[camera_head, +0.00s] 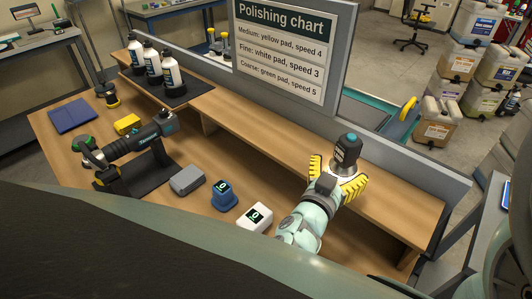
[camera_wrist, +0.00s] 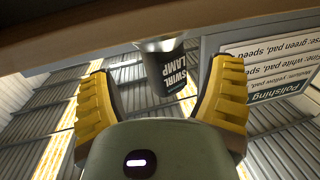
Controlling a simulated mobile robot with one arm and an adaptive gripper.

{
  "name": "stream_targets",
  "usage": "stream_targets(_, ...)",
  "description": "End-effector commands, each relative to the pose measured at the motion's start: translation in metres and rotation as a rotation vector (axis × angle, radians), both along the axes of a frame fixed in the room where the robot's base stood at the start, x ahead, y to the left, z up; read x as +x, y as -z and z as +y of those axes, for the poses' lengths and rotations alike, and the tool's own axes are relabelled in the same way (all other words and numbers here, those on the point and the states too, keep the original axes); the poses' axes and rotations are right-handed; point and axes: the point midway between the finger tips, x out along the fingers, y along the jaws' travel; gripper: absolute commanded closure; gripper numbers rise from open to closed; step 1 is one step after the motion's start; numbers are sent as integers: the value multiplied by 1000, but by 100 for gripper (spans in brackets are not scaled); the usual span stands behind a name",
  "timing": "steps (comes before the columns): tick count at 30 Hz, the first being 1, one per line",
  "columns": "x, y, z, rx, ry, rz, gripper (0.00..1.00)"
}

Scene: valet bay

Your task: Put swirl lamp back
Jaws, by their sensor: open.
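The swirl lamp (camera_head: 347,151) is a dark cylinder with a pale lower end. It stands upright on or just over the raised wooden shelf (camera_head: 275,138), towards its right part. My gripper (camera_head: 338,172) is open, with its yellow ribbed fingers on either side of the lamp. In the wrist view, which is upside down, the lamp (camera_wrist: 166,69) shows its "SWIRL LAMP" label between the spread fingers of my gripper (camera_wrist: 163,70). A gap shows on each side of it. Its silver end is by the wooden edge (camera_wrist: 120,25); contact there is not clear.
A board with a polishing chart (camera_head: 285,50) stands behind the shelf. Bottles (camera_head: 153,67) stand in a dark tray at the left end. A polisher (camera_head: 135,143), a blue device (camera_head: 223,194), a white device (camera_head: 255,218) and a grey block (camera_head: 188,180) are on the lower bench.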

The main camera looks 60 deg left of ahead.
Motion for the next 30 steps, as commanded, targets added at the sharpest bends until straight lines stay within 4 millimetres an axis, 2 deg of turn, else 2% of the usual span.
stream_targets(1,-13,-5,-3,-4,-11,6,20)
stream_targets(6,-43,-3,-16,-4,-10,4,20)
stream_targets(12,-63,-1,-24,-1,-10,3,20)
stream_targets(30,-66,0,-27,0,-6,0,20)
